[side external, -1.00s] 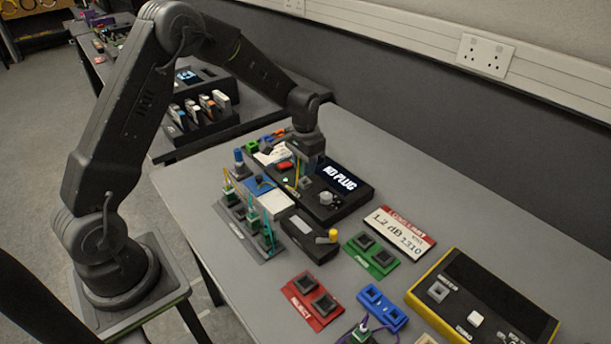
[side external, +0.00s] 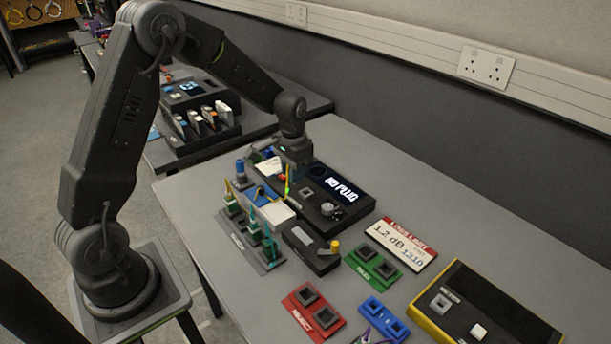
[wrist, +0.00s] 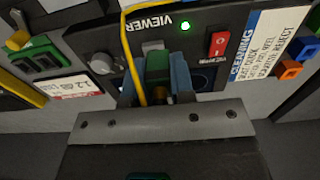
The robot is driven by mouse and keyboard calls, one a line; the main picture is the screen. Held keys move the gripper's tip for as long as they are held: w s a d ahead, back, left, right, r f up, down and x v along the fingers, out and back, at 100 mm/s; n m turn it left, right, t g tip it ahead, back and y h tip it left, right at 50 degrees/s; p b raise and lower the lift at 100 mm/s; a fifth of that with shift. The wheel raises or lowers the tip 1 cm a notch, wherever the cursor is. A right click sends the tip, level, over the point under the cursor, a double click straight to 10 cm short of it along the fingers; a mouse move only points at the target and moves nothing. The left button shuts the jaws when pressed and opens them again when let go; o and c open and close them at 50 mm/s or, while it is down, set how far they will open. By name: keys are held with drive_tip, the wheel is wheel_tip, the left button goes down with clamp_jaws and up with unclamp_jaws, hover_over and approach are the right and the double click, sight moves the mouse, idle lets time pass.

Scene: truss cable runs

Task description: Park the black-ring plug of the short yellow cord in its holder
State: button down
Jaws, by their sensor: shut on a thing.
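My gripper (side external: 291,178) is over the near-left part of the black viewer box. In the wrist view its two blue fingers (wrist: 155,85) are shut on a green plug (wrist: 158,64). A yellow cord (wrist: 131,50) runs from beside this plug; in the side view the yellow cord (side external: 287,185) shows below the gripper. A black ring on the plug cannot be made out clearly. A grey rack (side external: 268,262) left of the viewer holds several upright plugs with green bodies. I cannot tell which of its places is the plug's holder.
The viewer box (side external: 352,204) reads "NO PLUG". A dark box with a yellow knob (side external: 334,246), a green two-socket plate (side external: 373,265), a red plate (side external: 312,312) and a blue plate (side external: 384,318) stand in front. A blue upright piece (side external: 240,170) stands near the rack.

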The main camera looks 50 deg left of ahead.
approach(244, 225)
drive_tip(key=shift+f, duration=2.2)
drive_tip(key=shift+f, duration=0.8)
idle(0.9)
drive_tip(key=c, duration=0.9)
unclamp_jaws()
drive_tip(key=shift+r, duration=2.5)
drive_tip(key=shift+r, duration=0.1)
drive_tip(key=shift+r, duration=1.9)
